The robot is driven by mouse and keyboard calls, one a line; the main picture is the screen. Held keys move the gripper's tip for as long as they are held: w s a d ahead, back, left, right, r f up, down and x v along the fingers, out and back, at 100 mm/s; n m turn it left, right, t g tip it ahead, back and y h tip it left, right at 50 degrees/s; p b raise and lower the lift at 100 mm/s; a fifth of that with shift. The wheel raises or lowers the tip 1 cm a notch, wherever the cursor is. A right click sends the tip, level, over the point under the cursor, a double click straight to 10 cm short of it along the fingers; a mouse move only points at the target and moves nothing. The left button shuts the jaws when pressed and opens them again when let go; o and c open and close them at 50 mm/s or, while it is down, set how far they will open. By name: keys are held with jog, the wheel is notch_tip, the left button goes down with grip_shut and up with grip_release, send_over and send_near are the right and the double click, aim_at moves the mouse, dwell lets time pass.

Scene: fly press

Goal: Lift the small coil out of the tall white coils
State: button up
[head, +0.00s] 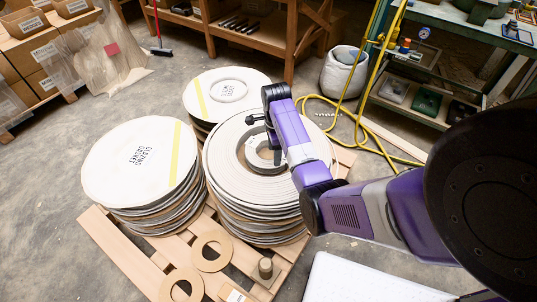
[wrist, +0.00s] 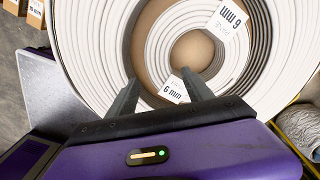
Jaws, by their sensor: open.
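The tall white coils (head: 225,185) form a round stack of wound strip on the pallet. The small coil (head: 252,158) lies within their ring, around a central hole. In the wrist view the small coil (wrist: 233,60) shows as tight grey-white windings with a white 6 mm tag, a brown band separating its left side from the wide outer coil (wrist: 88,40). My gripper (head: 267,136) is open and empty above the stack, partly hiding the small coil. In the wrist view my gripper (wrist: 160,78) has its left finger over the outer windings and right finger over the small coil's near edge.
A stack labelled glazing gasket (head: 140,165) stands at left, another white stack (head: 226,92) behind. The wooden pallet (head: 125,255) bears loose cardboard rings (head: 210,252). A yellow hose (head: 375,145) and a white sack (head: 343,72) lie to the right.

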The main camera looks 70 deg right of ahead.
notch_tip(320, 180, down, 7)
jog(key=shift+w+a+f+b, duration=0.1)
jog(key=shift+w+b, duration=0.05)
jog(key=shift+b, duration=0.85)
grip_shut()
dwell(0.6)
jog(key=shift+r, duration=0.2)
